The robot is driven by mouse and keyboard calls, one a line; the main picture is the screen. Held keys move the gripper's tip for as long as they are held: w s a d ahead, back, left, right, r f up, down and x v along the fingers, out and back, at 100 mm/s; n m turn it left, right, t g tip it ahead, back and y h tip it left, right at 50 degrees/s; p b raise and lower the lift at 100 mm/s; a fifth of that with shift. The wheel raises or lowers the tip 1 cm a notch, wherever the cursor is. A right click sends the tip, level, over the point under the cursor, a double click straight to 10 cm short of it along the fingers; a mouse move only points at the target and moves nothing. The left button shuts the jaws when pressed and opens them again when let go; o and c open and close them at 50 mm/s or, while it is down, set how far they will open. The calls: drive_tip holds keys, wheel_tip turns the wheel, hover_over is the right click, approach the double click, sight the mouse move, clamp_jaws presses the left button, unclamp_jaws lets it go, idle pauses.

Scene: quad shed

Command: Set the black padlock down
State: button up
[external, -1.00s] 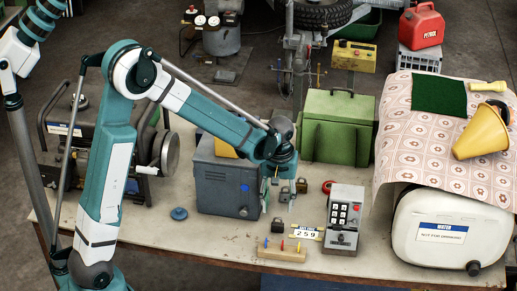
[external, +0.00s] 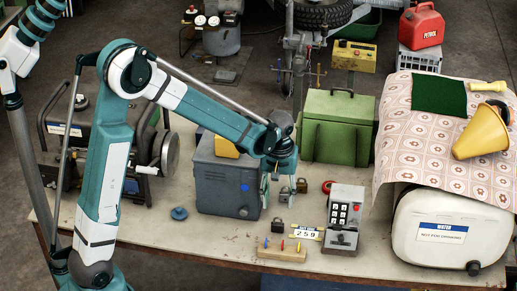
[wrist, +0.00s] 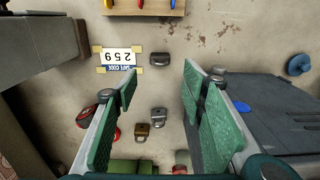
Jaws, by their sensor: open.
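A dark padlock (external: 278,225), which looks like the black one, rests on the bench in front of the grey box. In the wrist view the dark padlock (wrist: 160,61) shows at the upper middle, apart from both fingers. My gripper (wrist: 158,84) is open, its green finger pads wide apart with nothing held between them. In the external view my gripper (external: 276,199) hangs beside the grey box, above and behind the dark padlock. A silver padlock (wrist: 159,118) and a brass-coloured padlock (wrist: 142,131) stand on the bench in the gap seen between the fingers.
The grey box (external: 226,183) stands close left of my gripper. A keypad box (external: 344,218), a 259 code card (external: 307,233) and a wooden peg block (external: 282,250) are nearby at right and front. A blue knob (external: 179,213) lies left; bare bench surrounds it.

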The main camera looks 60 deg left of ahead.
drive_tip(key=s+d+r+m+t, duration=0.2)
drive_tip(key=s+r, duration=0.4)
drive_tip(key=r, duration=0.1)
drive_tip(key=s+d+r+m+t, duration=0.1)
drive_tip(key=s+d+r+m, duration=0.1)
drive_tip(key=s+r, duration=0.45)
drive_tip(key=s+d+r+m+t, duration=0.1)
drive_tip(key=s+r+m+t, duration=0.1)
drive_tip(key=s, duration=0.6)
drive_tip(key=s+d+r+m+t, duration=0.1)
drive_tip(key=s+r+m+t, duration=0.1)
drive_tip(key=s, duration=0.6)
drive_tip(key=shift+d+r+m, duration=0.4)
drive_tip(key=shift+r+m, duration=0.1)
drive_tip(key=shift+r, duration=0.1)
drive_tip(key=shift+f, duration=0.1)
drive_tip(key=shift+f, duration=0.15)
idle(0.7)
